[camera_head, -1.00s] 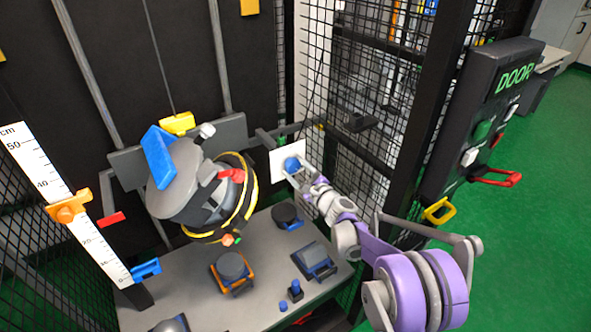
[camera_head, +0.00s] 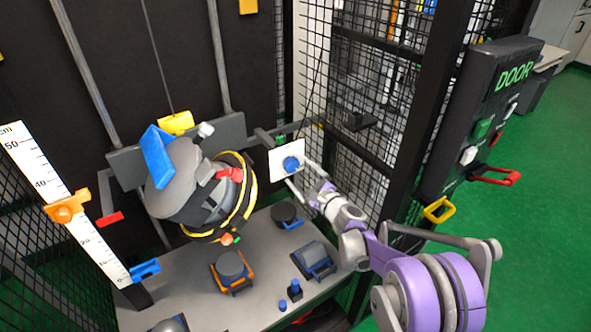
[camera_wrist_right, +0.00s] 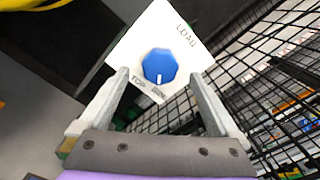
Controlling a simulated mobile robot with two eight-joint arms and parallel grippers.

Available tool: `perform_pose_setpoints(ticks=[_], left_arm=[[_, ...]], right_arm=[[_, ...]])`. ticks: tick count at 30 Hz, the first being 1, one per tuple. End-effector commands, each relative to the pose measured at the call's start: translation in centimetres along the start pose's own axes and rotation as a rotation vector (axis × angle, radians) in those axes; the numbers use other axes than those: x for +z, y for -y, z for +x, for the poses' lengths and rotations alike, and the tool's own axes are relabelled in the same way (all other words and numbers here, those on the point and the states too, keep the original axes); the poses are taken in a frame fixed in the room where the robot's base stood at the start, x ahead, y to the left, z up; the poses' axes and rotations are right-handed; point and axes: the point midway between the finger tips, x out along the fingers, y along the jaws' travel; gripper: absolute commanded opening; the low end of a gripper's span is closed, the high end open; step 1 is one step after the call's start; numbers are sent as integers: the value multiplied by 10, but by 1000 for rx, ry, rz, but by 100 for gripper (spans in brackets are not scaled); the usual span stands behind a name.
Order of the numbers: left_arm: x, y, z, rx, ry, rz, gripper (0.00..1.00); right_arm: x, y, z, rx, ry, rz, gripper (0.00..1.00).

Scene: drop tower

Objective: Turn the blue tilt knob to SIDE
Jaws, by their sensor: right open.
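The blue tilt knob (camera_head: 291,164) sits on a white plate (camera_head: 278,155) on the right side of the tower frame. In the right wrist view, the knob (camera_wrist_right: 159,66) faces me. Its white mark points down in the picture, toward a small label that looks like SIDE; TOP is to its left and LOAD is at the plate's upper right. My right gripper (camera_wrist_right: 160,76) is open, with one finger on each side of the knob in the wrist view. In the head view, my right gripper (camera_head: 299,171) is just in front of the knob. My left gripper is not in view.
A grey drum with yellow-black bands (camera_head: 240,200) hangs left of the knob, above a grey table (camera_head: 190,292) with several blocks. A mesh wall (camera_head: 365,75) stands behind my right arm. A DOOR panel (camera_head: 513,75) with a red handle is at the right.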

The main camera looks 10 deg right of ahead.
Motion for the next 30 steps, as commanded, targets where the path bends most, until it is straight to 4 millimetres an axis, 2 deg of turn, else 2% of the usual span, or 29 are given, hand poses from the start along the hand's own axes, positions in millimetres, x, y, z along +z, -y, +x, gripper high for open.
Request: perform_pose_setpoints(ticks=[1, 6, 12, 30], left_arm=[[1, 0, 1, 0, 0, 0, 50], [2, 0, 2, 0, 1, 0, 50], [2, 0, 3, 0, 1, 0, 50], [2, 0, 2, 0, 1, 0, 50]], right_arm=[[-1, 1, -13, -2, -1, 0, 97], [-1, 0, -46, -2, -1, 0, 97], [0, 0, -69, -1, 0, 0, 97], [4, -1, -74, 8, 0, -13, 97]])
